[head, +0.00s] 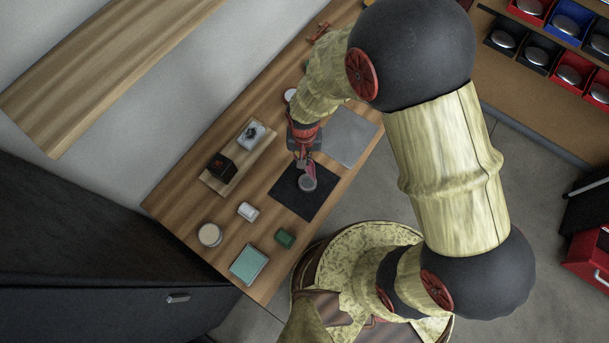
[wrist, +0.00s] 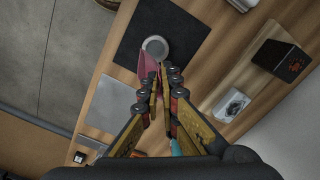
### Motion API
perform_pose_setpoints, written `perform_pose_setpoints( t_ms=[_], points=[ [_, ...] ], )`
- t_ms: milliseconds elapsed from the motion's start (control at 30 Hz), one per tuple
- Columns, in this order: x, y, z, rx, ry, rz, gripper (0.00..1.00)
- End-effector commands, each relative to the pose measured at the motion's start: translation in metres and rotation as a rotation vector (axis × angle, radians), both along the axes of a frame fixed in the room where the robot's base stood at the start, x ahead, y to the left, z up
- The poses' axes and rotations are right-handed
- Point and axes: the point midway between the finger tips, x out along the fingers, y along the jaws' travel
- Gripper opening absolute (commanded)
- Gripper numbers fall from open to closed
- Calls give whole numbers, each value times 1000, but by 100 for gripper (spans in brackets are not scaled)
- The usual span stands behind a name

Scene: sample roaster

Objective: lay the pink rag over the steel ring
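The steel ring (head: 308,183) is a small round grey piece on a dark square mat (head: 290,203); it also shows in the wrist view (wrist: 155,47). The pink rag (wrist: 147,67) hangs at my fingertips, with its far edge by the ring's near side. In the head view the rag (head: 311,169) is a small strip between the fingers and the ring. I cannot tell whether it touches the ring. My gripper (wrist: 161,76) has its fingers close together on the rag, just beside the ring. The fingers hide part of the rag.
A grey plate (head: 352,138) lies right of the mat. A white cup (head: 248,211), green cup (head: 285,238), round jar (head: 209,235) and teal tray (head: 248,265) stand nearer the front.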

Motion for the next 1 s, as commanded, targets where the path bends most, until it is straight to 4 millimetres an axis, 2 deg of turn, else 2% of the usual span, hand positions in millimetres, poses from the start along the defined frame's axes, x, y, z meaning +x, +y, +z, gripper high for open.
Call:
perform_pose_setpoints(
  t_ms=[167,1000],
  points=[
    [10,5,-1,0,0,119,0],
    [79,41,-8,0,-1,1040,0]
  ],
)
